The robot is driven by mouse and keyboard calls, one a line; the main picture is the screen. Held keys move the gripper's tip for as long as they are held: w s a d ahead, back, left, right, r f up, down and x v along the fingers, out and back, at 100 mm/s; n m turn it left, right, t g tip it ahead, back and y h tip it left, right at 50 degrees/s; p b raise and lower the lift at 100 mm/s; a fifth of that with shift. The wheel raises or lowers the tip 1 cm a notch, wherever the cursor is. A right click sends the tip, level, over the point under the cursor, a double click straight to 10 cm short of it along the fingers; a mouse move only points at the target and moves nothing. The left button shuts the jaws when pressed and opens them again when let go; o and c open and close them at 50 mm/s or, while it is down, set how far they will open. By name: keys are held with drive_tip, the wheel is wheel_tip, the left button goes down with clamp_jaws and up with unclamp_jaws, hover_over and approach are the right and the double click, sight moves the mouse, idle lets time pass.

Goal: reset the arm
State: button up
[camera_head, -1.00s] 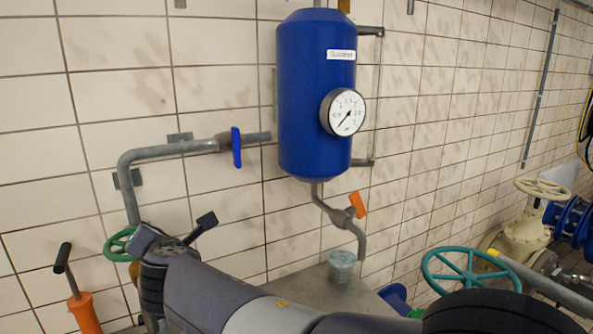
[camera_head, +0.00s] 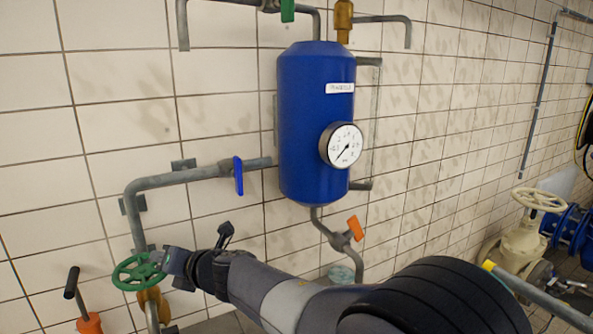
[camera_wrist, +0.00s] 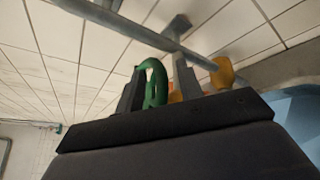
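My gripper (camera_head: 163,261) is at the right edge of the green handwheel (camera_head: 138,272), on the pipe left of the blue tank. In the wrist view, my two fingers (camera_wrist: 159,85) stand apart, and part of the green handwheel (camera_wrist: 153,80) shows in the gap between them. I cannot tell whether the fingers touch the rim. No loose object shows in the gripper. My arm reaches from the lower right across the front of the wall, low and stretched out to the left.
The blue tank (camera_head: 316,120) with a gauge (camera_head: 342,145) hangs on the tiled wall. A blue lever (camera_head: 238,176) and an orange lever (camera_head: 355,228) stick out from pipes near my arm. An orange-bodied pump (camera_head: 89,323) stands lower left. A cream handwheel (camera_head: 540,199) is at right.

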drive_tip(key=shift+w+a+n+g+y+p, duration=0.1)
drive_tip(key=shift+w+n+g+y+p, duration=0.15)
drive_tip(key=shift+n+g+p, duration=0.2)
drive_tip(key=shift+w+a+n+g+y+p, duration=0.1)
drive_tip(key=shift+n+g+y+p, duration=0.15)
drive_tip(key=shift+n+g+p, duration=0.15)
